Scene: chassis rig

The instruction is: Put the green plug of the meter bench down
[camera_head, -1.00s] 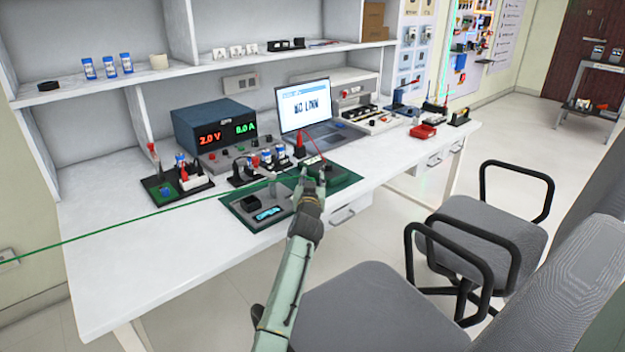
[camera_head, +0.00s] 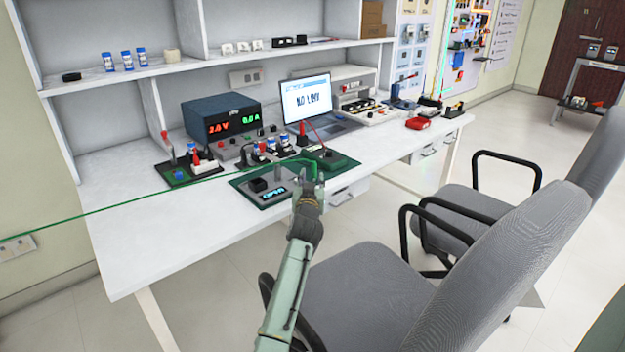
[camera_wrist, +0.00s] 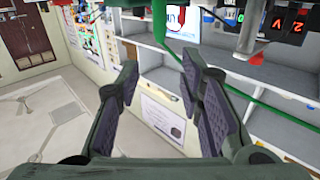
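My gripper (camera_head: 309,184) is at the front edge of the bench, by the dark green mats. A green lead (camera_head: 130,203) runs in from the left, over the bench, to near my gripper. In the wrist view a green lead (camera_wrist: 248,88) passes beside the right finger. The meter bench (camera_head: 246,190) is a dark green board with a lit cyan display, just left of my gripper.
A second green mat (camera_head: 341,164) with a red lead lies behind my gripper. Grey chairs (camera_head: 490,245) fill the right front. The bench's left front (camera_head: 150,245) is clear.

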